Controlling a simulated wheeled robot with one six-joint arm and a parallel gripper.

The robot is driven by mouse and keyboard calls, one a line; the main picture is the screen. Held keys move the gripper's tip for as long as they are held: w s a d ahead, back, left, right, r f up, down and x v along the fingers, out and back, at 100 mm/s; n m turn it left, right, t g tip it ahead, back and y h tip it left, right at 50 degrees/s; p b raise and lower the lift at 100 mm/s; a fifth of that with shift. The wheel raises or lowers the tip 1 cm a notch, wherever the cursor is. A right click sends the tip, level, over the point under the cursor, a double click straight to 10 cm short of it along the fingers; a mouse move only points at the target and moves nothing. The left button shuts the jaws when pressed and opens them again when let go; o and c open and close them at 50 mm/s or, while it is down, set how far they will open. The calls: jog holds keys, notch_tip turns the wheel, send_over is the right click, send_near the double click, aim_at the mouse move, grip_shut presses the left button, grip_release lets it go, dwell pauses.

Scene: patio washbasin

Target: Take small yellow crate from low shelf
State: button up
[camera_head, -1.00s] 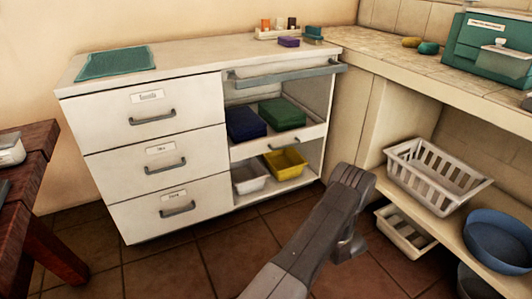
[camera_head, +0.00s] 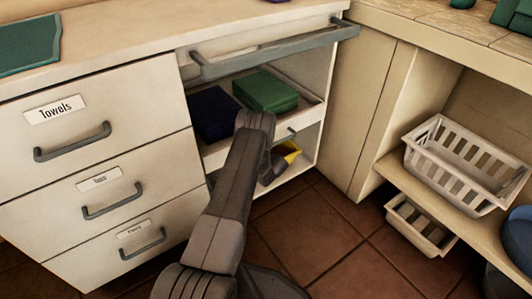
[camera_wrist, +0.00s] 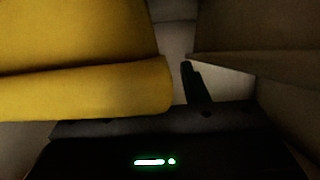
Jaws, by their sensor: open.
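The small yellow crate (camera_head: 291,152) is on the low shelf of the open cabinet bay. In the head view my arm hides most of it. In the wrist view the yellow crate (camera_wrist: 85,85) fills the upper left, very close, with its rounded rim across the picture. My gripper (camera_wrist: 130,105) is open at the crate; one dark finger shows just right of the rim's end, and the other is not visible, perhaps behind the crate. I cannot tell whether the fingers touch it.
Above the low shelf, a pull-out shelf holds dark blue (camera_head: 209,112) and green (camera_head: 266,90) folded stacks. A drawer with a grey bar handle (camera_head: 275,52) juts out above. Labelled drawers (camera_head: 97,137) stand left. A white slatted basket (camera_head: 465,165) is on the right shelf.

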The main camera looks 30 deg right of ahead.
jog(key=shift+b+x, duration=0.3)
jog(key=shift+x, duration=0.8)
grip_shut()
jog(key=shift+r, duration=0.1)
jog(key=shift+r, duration=0.1)
